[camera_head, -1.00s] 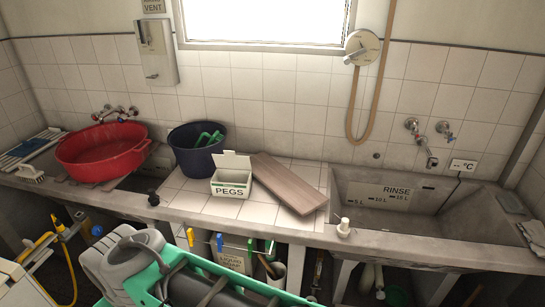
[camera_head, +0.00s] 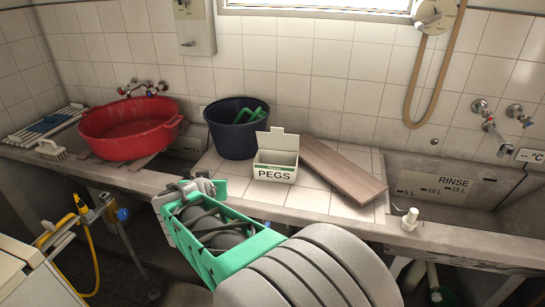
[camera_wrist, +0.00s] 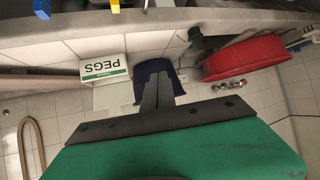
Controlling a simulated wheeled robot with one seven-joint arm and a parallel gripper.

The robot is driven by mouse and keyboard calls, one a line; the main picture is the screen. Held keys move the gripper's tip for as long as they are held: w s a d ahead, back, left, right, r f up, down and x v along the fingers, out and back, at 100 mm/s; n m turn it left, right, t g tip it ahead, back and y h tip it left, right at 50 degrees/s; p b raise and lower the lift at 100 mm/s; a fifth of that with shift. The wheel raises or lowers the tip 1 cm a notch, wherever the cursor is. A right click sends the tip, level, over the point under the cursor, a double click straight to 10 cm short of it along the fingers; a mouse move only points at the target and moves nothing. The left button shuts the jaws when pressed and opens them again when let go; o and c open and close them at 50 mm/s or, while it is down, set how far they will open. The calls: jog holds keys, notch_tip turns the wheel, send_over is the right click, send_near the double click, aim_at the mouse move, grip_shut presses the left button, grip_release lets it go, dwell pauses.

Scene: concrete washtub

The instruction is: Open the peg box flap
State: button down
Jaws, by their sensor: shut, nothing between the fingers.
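The peg box (camera_head: 275,172) is small and white with a green stripe and the word PEGS. It stands on the tiled counter, and its pale flap (camera_head: 278,142) stands up at the back, leaving the top open. In the wrist view the box (camera_wrist: 103,70) is upside down, with the flap (camera_wrist: 108,97) below it. My gripper (camera_head: 192,187) is left of the box, at the counter's front edge, apart from the box. In the wrist view its dark fingers (camera_wrist: 157,88) are together and empty, covering part of the dark bucket.
A dark blue bucket (camera_head: 232,140) with green handles inside stands behind the box at left. A wooden board (camera_head: 343,171) lies right of the box. A red basin (camera_head: 125,135) is at left. The rinse sink (camera_head: 446,180) is at right, with a white stopper (camera_head: 410,219) on its front edge.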

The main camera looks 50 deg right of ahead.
jog(key=d+f+m+h+b, duration=0.3)
jog(key=d+f+h+b, duration=0.15)
jog(key=d, duration=0.65)
jog(key=t+h+b, duration=0.3)
jog(key=h+b, duration=0.3)
jog(key=h, duration=0.1)
send_near(276, 129)
jog(key=p+x, duration=0.4)
jog(key=x, duration=0.2)
jog(key=shift+w+d, duration=0.2)
jog(key=shift+d, duration=0.15)
jog(key=shift+r+p, duration=0.1)
jog(key=shift+p, duration=0.2)
